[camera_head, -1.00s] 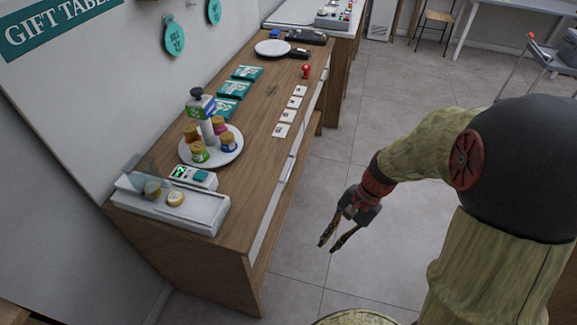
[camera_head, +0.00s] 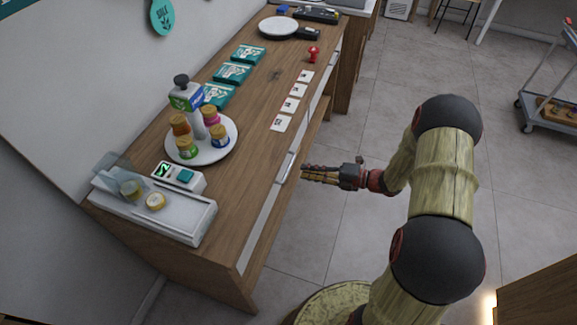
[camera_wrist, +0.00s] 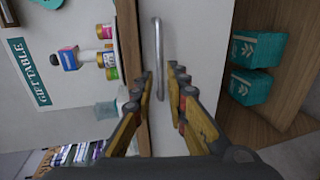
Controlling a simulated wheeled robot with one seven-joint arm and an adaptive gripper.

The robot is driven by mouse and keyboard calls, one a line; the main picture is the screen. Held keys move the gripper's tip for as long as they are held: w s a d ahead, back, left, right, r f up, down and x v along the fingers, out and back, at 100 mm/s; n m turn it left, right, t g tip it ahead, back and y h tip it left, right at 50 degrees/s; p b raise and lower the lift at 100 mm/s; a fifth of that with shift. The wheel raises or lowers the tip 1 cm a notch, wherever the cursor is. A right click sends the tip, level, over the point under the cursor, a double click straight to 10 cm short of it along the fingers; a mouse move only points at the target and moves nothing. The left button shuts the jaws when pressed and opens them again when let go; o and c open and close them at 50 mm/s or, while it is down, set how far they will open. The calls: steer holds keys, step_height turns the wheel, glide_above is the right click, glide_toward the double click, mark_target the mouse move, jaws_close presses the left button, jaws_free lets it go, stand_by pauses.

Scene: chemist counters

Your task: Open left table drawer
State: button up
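The wooden table (camera_head: 255,118) has white drawer fronts along its right side. The near drawer front (camera_head: 259,229) looks flush with the table, with a metal handle (camera_head: 287,168). My gripper (camera_head: 304,172) is just right of this handle, pointing at the table. In the wrist view the drawer front (camera_wrist: 186,28) fills the middle, and the handle (camera_wrist: 157,50) is upright in the picture. My gripper (camera_wrist: 161,72) is open there, its fingertips close to the handle's lower part. Whether they touch it cannot be told. Nothing is held.
Teal boxes (camera_wrist: 256,48) sit on a lower shelf.

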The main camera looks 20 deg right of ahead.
mark_target(289, 167)
steer(key=shift+b+x, duration=1.35)
steer(key=shift+x, duration=2.45)
jaws_close()
